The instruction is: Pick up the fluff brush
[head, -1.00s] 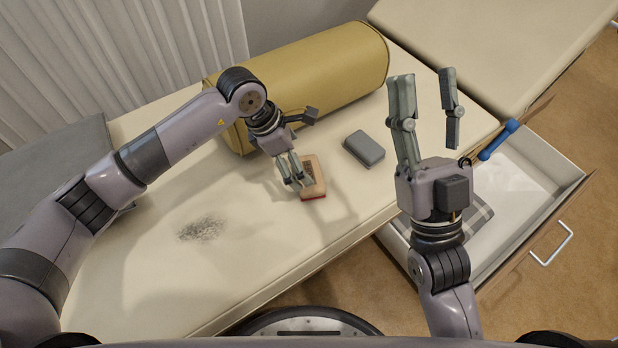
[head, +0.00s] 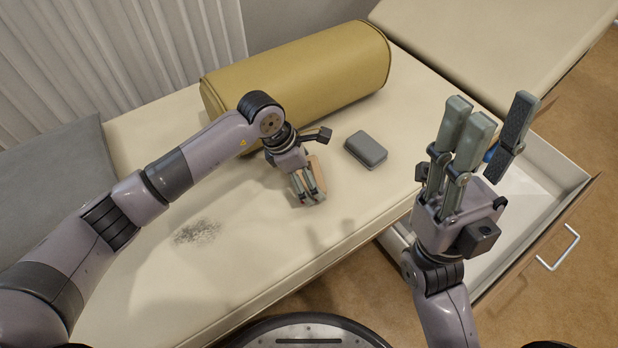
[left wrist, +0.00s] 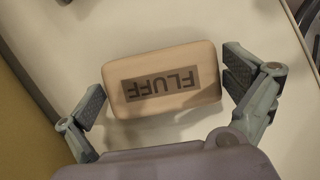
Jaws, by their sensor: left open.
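The fluff brush (left wrist: 162,82) is a tan block with a dark "FLUFF" label, lying on the cream bed surface. In the left wrist view it lies between the two open fingers of my left gripper (left wrist: 165,95), with a gap at the right finger; contact at the left finger is hard to tell. In the head view the brush (head: 319,176) is mostly hidden behind my left gripper (head: 311,195). My right gripper (head: 490,135) is open, fingers up, over the drawer side, with nothing seen in it.
A grey block (head: 366,149) lies right of the brush. A yellow bolster (head: 300,75) lies behind. A dark speckled patch (head: 197,232) marks the bed at left. An open white drawer (head: 545,170) is at right, with a blue item partly hidden behind my right gripper.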

